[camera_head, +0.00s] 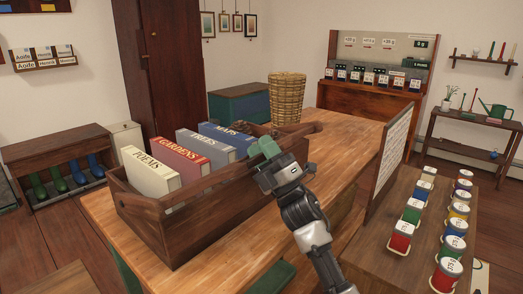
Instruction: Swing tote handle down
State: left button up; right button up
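A brown wooden tote (217,219) stands on the wooden table and holds several upright books. A dark wooden bar (310,129) shows at the tote's right, just beyond my gripper. I cannot tell whether it is the handle or part of the rim. My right gripper (262,153), with green fingertips, is at the tote's right part, over the near side. Its fingers are close to the wood, but contact and the gap between them are unclear. The gripper hides part of the tote there. My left gripper is not in view.
The books include a white one (150,173), a red one (182,160) and a blue one (224,138). A woven basket (287,98) stands behind the tote. The table (342,140) is bare to the right. Several paint cans (447,274) stand on a lower surface at right.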

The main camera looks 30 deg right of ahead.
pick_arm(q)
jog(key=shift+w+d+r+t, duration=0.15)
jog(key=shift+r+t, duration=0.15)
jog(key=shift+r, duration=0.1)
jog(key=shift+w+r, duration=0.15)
pick_arm(e)
jog(key=v, duration=1.1)
jog(key=shift+r, duration=0.1)
jog(key=shift+w, duration=0.1)
